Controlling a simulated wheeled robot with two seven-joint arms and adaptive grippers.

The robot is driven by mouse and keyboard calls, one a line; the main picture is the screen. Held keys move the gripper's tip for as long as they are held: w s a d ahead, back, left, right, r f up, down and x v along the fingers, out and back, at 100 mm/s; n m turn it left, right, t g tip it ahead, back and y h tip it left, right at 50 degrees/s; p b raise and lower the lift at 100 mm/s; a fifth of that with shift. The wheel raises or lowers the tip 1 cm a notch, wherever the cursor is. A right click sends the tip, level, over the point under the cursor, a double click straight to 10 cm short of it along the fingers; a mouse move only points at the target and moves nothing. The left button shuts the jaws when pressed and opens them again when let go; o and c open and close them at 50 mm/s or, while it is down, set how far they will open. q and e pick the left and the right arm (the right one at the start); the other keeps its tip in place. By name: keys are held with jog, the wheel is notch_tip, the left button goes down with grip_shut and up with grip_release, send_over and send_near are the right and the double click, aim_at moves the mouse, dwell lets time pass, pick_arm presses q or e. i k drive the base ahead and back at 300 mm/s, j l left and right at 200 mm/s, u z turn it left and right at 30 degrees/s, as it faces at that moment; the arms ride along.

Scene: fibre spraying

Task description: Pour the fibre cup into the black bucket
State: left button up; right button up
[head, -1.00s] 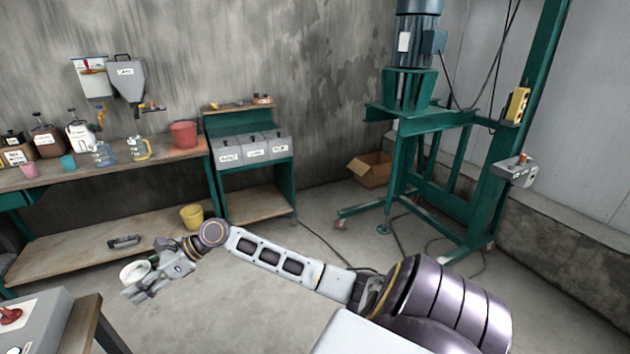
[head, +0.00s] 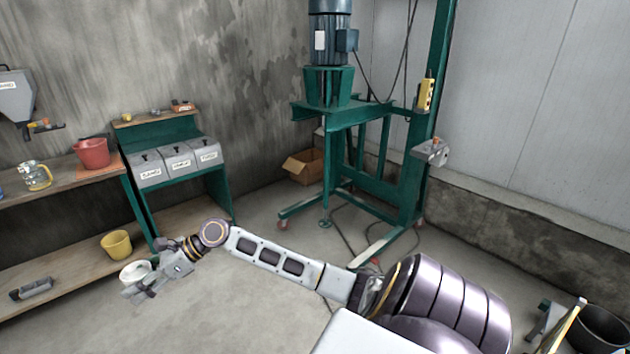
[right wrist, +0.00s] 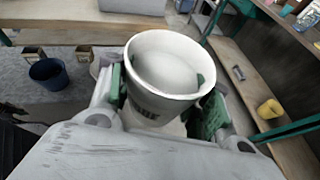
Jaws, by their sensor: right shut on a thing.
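My right gripper (head: 150,284) is shut on a white cup (head: 135,271) and holds it up in front of the shelves at the left of the head view. In the right wrist view the cup (right wrist: 170,75) stands between the green finger pads and has pale white stuff inside. A black bucket (head: 601,328) stands at the bottom right of the head view, far from the gripper and partly cut off by the frame edge. My left gripper is not in view.
A yellow bucket (head: 117,244) sits on the low shelf and a red bucket (head: 92,153) on the bench. A green mixer stand (head: 345,120) stands at the back. A dark blue bucket (right wrist: 48,74) shows in the right wrist view. The middle floor is clear.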

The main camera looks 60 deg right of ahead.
aim_at(595, 329)
jog(key=z, duration=4.05)
